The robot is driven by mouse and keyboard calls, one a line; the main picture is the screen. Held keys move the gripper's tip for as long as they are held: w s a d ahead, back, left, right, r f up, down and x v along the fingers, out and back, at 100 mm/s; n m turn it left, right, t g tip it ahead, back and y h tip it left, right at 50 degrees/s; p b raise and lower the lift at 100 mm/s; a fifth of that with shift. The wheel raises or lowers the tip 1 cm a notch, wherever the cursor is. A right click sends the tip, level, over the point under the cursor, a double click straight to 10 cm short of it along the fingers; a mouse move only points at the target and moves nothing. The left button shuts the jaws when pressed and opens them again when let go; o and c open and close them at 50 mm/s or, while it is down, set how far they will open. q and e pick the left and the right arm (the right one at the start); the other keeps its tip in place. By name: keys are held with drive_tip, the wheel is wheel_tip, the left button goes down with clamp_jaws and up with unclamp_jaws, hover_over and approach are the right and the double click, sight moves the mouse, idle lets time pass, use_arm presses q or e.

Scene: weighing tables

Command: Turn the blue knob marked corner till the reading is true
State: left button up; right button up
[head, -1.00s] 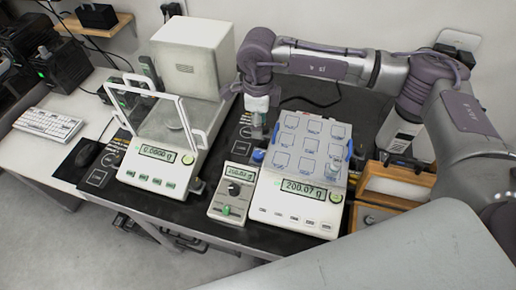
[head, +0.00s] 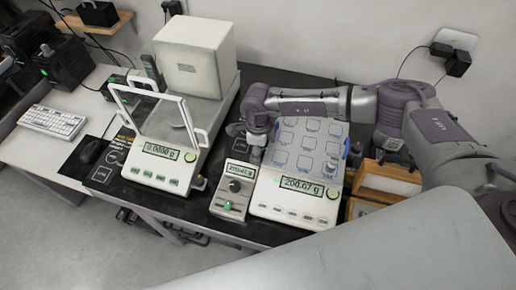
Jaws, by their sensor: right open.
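The scale with the numbered pan (head: 287,206) stands on the black table mat, and its display (head: 303,187) appears to read 200.07 g. A small grey object (head: 330,168) sits at the pan's front right corner. A blue knob (head: 357,147) shows at the pan's right edge. My right gripper (head: 257,154) is open and points down at the pan's front left corner. It covers the blue knob there, so I cannot tell whether it touches it. My left gripper is not in view.
A small box with a black dial (head: 235,186) and a display stands close left of the scale. A balance with a glass shield (head: 160,115) is further left. A wooden tray (head: 385,180) lies to the right, under my right arm.

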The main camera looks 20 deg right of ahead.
clamp_jaws()
drive_tip(key=shift+f+n+b, duration=0.2)
drive_tip(key=shift+n+b, duration=0.1)
drive_tip(key=shift+b, duration=0.25)
drive_tip(key=shift+w+n+b, duration=0.1)
drive_tip(key=shift+n+b, duration=0.2)
drive_tip(key=shift+r, duration=0.25)
unclamp_jaws()
